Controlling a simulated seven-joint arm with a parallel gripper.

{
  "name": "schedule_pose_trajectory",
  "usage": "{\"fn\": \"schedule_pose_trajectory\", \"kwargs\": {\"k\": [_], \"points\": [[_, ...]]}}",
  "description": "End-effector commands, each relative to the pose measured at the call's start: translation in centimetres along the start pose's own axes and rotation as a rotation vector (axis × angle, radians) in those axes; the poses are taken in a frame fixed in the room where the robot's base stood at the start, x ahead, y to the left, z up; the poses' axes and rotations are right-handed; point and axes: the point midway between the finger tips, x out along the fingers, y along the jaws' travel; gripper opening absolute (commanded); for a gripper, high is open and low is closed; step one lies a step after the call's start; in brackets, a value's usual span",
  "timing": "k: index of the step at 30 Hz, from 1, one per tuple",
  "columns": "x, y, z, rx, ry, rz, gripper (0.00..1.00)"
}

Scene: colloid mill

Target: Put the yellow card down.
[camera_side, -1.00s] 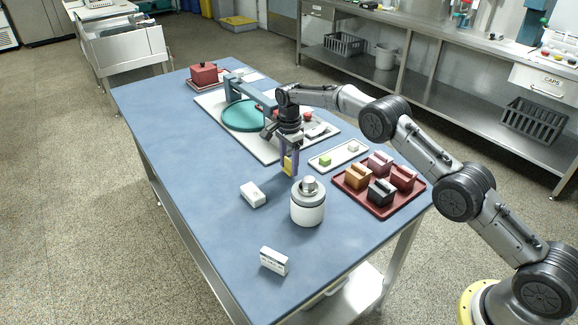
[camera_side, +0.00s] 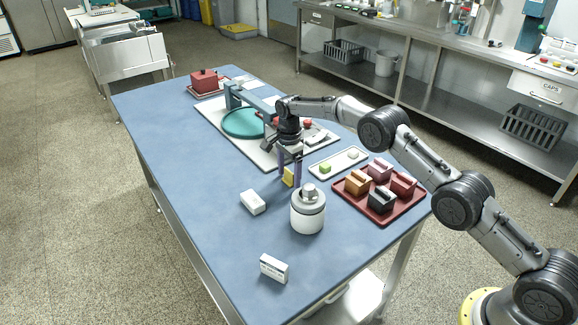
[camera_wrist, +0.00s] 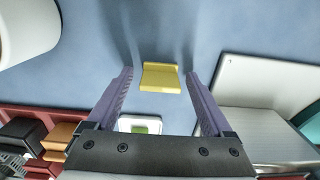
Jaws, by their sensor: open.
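The yellow card (camera_wrist: 160,78) lies between the two purple fingers of my gripper (camera_wrist: 158,95) in the wrist view, with a clear gap on each side. In the side view the yellow card (camera_side: 288,177) is at table level, partly hidden by my gripper (camera_side: 289,178). It seems to rest on the blue table (camera_side: 190,150). My gripper is open, pointing down, low over the table.
A white canister (camera_side: 307,212) stands close in front of my gripper. A white box (camera_side: 252,202) lies to the left. A red tray (camera_side: 380,219) with several coloured blocks and a small white tray (camera_side: 335,167) are to the right.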

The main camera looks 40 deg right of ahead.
Motion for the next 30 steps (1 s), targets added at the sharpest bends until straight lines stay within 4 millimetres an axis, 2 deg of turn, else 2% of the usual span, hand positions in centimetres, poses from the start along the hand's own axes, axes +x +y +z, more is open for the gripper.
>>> {"fn": "schedule_pose_trajectory", "kwargs": {"k": [5,16,22,30], "points": [[-2.2,-0.1,0.0,0.000,0.000,-0.004,0.85],[-9.8,-0.1,0.0,0.000,0.000,-0.006,0.85],[-11.6,-0.1,0.0,0.000,0.000,-0.002,0.85],[-12.2,0.0,0.0,0.000,0.000,-0.001,0.85]]}}
